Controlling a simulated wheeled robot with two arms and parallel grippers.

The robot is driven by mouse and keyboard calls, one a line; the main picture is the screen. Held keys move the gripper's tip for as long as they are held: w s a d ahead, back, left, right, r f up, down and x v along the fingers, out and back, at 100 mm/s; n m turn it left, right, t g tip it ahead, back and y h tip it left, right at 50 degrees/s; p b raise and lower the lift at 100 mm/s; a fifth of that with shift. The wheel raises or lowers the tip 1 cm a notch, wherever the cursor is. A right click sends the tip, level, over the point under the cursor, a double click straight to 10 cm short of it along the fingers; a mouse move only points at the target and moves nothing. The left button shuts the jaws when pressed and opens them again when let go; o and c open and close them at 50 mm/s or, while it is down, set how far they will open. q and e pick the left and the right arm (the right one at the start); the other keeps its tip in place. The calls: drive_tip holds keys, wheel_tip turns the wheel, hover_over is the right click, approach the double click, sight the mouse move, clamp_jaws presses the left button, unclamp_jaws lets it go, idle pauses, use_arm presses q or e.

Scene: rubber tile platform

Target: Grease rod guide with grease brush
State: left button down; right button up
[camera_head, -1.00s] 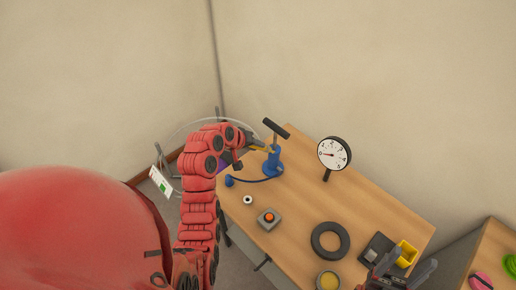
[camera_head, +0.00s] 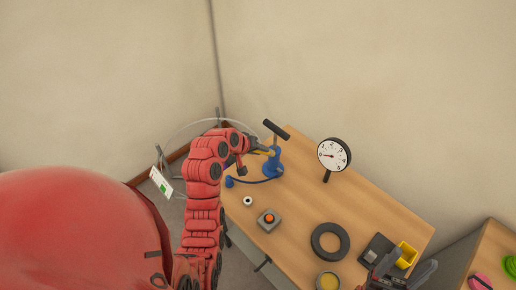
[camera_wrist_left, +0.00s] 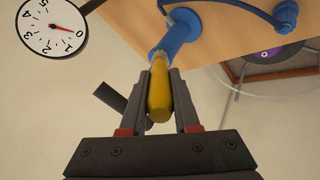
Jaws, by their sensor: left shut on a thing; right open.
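The blue floor pump (camera_head: 272,163) with its black T-handle (camera_head: 276,129) stands at the far left of the wooden table. My left gripper (camera_head: 262,146) is beside the pump's upper part. In the left wrist view my left gripper (camera_wrist_left: 160,105) is shut on the yellow handle of the grease brush (camera_wrist_left: 159,90). The brush's far end points at the top of the blue pump barrel (camera_wrist_left: 177,35), where the rod guide would be; I cannot tell whether they touch. A round tin of yellow grease (camera_head: 328,281) sits at the table's front edge. My right gripper (camera_head: 402,272) is open, low at the right.
A pressure gauge (camera_head: 334,154) stands behind the middle. A black rubber ring (camera_head: 330,241), a box with an orange button (camera_head: 269,220), a small white ring (camera_head: 248,201) and a yellow container (camera_head: 406,254) are on the table. A second table (camera_head: 495,250) is at the right.

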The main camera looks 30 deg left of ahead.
use_arm(q)
drive_tip(key=shift+a, duration=0.1)
drive_tip(key=shift+w+a+b, duration=0.3)
drive_tip(key=shift+a+b, duration=0.1)
drive_tip(key=shift+a, duration=0.45)
drive_tip(key=s+a+r+p, duration=0.1)
drive_tip(key=s+a+r, duration=0.2)
drive_tip(key=s, duration=0.5)
drive_tip(key=shift+s+p, duration=0.25)
drive_tip(key=shift+p, duration=0.1)
idle(0.6)
